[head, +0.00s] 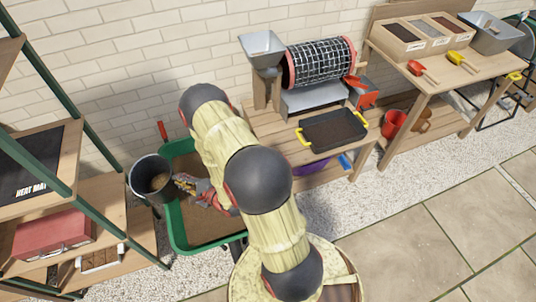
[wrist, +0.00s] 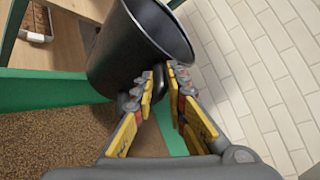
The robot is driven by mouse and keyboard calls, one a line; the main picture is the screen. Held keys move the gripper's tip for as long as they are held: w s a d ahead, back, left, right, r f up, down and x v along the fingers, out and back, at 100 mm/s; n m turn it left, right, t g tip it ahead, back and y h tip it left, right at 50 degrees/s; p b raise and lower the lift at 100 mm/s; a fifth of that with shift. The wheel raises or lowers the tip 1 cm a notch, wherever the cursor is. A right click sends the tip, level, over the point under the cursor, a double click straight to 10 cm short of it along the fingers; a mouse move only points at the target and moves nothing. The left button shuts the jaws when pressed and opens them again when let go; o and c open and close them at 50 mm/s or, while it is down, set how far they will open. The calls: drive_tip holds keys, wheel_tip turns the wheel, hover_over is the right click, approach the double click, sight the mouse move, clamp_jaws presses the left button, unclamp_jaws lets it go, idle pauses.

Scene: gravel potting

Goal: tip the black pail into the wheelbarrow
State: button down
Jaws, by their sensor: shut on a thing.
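My gripper (head: 183,184) is at the pail's right side. In the wrist view, my gripper's yellow-padded fingers (wrist: 160,84) are closed on the pail's near side, by a dark handle-like part. The pail (wrist: 130,50) fills the upper middle there, its mouth facing up and right. The wheelbarrow's green rim (wrist: 45,92) and the brown grains in its tray also show. My arm hides part of the wheelbarrow.
A wooden shelf rack (head: 125,205) with green posts stands close on the pail's left. A bench (head: 260,125) with a mesh drum sieve (head: 320,62) and a black tray (head: 332,130) is to the right. A brick wall is behind. Paving at lower right is clear.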

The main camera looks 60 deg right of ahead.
drive_tip(key=s+d+r+p, duration=0.1)
drive_tip(key=s+d+p, duration=0.2)
drive_tip(key=d, duration=0.5)
drive_tip(key=s+d+p, duration=0.2)
drive_tip(key=s+d, duration=0.1)
drive_tip(key=d, duration=0.6)
drive_tip(key=s+d+f+y+p, duration=0.1)
drive_tip(key=s+d+p, duration=0.2)
drive_tip(key=s+d, duration=0.45)
drive_tip(key=s+d+f+p, duration=0.1)
drive_tip(key=s+d+p, duration=0.25)
drive_tip(key=s, duration=0.65)
drive_tip(key=w+a+r+n+g+h, duration=0.2)
drive_tip(key=w+a+r+g+h, duration=0.2)
drive_tip(key=w+r+g, duration=0.5)
drive_tip(key=shift+w+a+n+g, duration=0.3)
drive_tip(key=shift+w+a+g, duration=0.75)
drive_tip(key=shift+w, duration=0.2)
